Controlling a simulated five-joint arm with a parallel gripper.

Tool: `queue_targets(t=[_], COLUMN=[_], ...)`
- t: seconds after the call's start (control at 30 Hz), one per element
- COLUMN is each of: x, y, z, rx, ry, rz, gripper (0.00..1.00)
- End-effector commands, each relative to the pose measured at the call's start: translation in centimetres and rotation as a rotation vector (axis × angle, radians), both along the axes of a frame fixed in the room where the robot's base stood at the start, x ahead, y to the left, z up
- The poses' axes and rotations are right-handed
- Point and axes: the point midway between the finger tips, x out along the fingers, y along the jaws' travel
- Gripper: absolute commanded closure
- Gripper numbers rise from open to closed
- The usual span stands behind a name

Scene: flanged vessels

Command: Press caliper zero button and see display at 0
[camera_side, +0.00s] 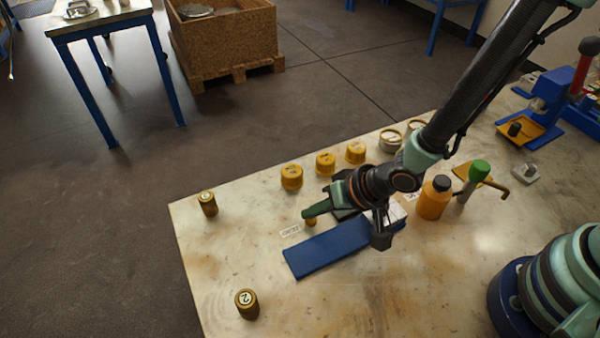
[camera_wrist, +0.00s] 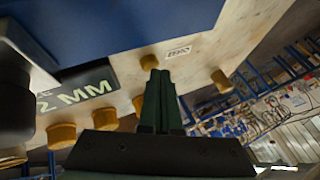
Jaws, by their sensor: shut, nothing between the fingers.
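My gripper (camera_side: 308,212) is shut and empty, its green fingers pointing left just above a small brass button (camera_side: 311,222) in the side view. In the wrist view the closed fingertips (camera_wrist: 160,76) point at the button (camera_wrist: 149,62); whether they touch it I cannot tell. A label (camera_side: 291,231), which seems to read ZERO in the wrist view (camera_wrist: 178,51), lies beside the button. A dark display (camera_wrist: 78,93) shows "2 MM" in pale characters, its left part hidden by a dark part. In the side view my gripper mostly hides the display.
A blue slab (camera_side: 325,248) lies in front of my gripper. Several yellow knobs (camera_side: 326,164) stand behind it. An orange bottle (camera_side: 434,198) and a green-topped tool (camera_side: 478,170) are at right. Brass weights stand at left (camera_side: 208,203) and front (camera_side: 247,303). The bench's front left is mostly clear.

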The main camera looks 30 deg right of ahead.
Motion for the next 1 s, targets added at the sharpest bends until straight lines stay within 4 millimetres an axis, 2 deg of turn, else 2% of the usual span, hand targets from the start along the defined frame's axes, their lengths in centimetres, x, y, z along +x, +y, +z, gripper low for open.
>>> queue_targets(t=[0.53,1.0], x=[0.0,-0.1], y=[0.0,0.0], z=[-0.2,1.6], rx=[0.0,-0.001], ry=[0.0,0.001], rz=[0.0,0.0], gripper=[1.0,1.0])
